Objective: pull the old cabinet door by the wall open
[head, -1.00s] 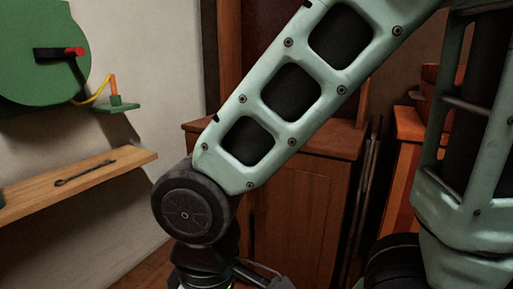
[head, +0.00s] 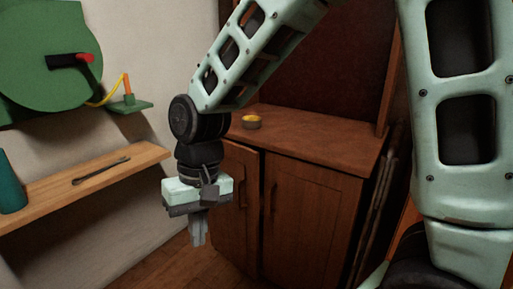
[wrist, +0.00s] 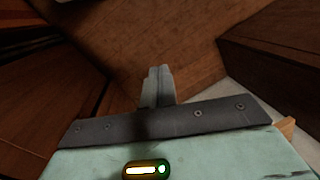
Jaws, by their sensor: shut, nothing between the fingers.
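The old wooden cabinet (head: 313,215) stands against the back wall in the head view. Its left door (head: 235,205), the one nearer the light wall, shows a dark narrow gap along its right edge; I cannot tell how far it stands out from the frame. A dark upright handle (head: 272,196) shows near the left edge of the right door. My gripper (head: 199,240) hangs pointing down, in front and to the left of the left door, apart from the handle. Its fingers are together and empty, also in the wrist view (wrist: 158,75).
A small bowl with something yellow (head: 251,121) sits on the cabinet top. A wooden shelf (head: 90,185) on the left wall holds a wrench-like tool (head: 100,171) and a teal cylinder (head: 10,185). A green round fixture (head: 45,50) is above it. Wooden floor is clear below my gripper.

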